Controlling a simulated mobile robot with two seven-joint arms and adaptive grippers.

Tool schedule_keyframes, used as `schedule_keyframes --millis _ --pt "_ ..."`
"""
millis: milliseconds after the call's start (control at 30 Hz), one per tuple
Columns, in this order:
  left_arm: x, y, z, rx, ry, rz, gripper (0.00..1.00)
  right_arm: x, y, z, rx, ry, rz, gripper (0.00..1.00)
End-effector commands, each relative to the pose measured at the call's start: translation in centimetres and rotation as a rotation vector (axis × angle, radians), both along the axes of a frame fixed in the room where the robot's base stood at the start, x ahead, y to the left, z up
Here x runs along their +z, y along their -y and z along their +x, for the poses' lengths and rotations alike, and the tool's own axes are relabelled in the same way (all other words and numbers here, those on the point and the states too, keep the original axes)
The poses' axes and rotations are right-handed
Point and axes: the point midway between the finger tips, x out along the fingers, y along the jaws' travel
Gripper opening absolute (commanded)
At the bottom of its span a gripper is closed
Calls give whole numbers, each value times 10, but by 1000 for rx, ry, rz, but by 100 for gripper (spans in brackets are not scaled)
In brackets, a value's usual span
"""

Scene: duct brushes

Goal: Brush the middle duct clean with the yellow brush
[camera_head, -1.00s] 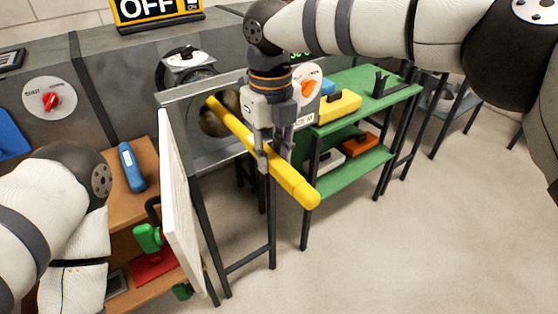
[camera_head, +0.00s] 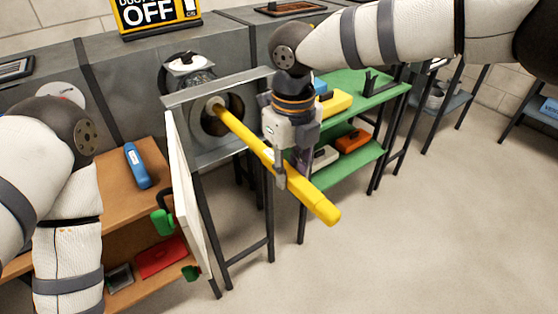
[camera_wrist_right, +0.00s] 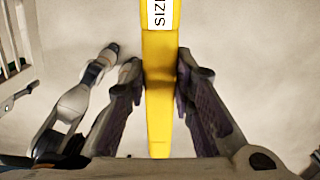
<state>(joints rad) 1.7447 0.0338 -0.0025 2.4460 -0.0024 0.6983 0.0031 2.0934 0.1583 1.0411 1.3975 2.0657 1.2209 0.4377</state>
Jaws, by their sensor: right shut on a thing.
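The yellow brush (camera_head: 318,203) slants from the middle duct's round opening (camera_head: 233,127) down toward the lower right. Its far end, with a small pale part, shows in front of the opening; I cannot tell how much lies inside. My right gripper (camera_head: 291,180) is shut on the yellow handle partway along. In the right wrist view the handle (camera_wrist_right: 160,75), with a white size label, runs between the two fingers (camera_wrist_right: 160,110). A white door panel (camera_head: 190,195) stands open at the left of the duct frame. My left arm is at the left; its gripper is out of view.
A green shelf (camera_head: 375,90) at the right holds a yellow item, an orange item (camera_head: 352,141) and other things. A wooden shelf (camera_head: 112,207) at the left holds a blue item (camera_head: 137,166) and a red item (camera_head: 161,257). The floor in front is clear.

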Motion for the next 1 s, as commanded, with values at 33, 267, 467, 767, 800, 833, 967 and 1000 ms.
schedule_keyframes --millis 33,267,467,767,800,833,967,1000 --pt "-1 0 -1 0 -4 0 40 -2 4 -6 0 -6 0 0" --pt "-1 0 -1 0 -4 0 40 -3 21 -31 1 -7 0 0" --pt "-1 0 -1 0 -4 0 40 -4 36 -52 0 -7 -1 0" --pt "-1 0 -1 0 -4 0 40 -4 53 -79 1 -6 0 0" --pt "-1 0 -1 0 -4 0 40 -5 54 -81 0 -6 0 0" --pt "-1 0 -1 0 -4 0 40 -5 54 -81 0 -6 0 0" --pt "-1 0 -1 0 -4 0 40 -5 54 -81 0 -6 0 0" --pt "-1 0 -1 0 -4 0 40 -5 54 -81 0 -6 0 0"
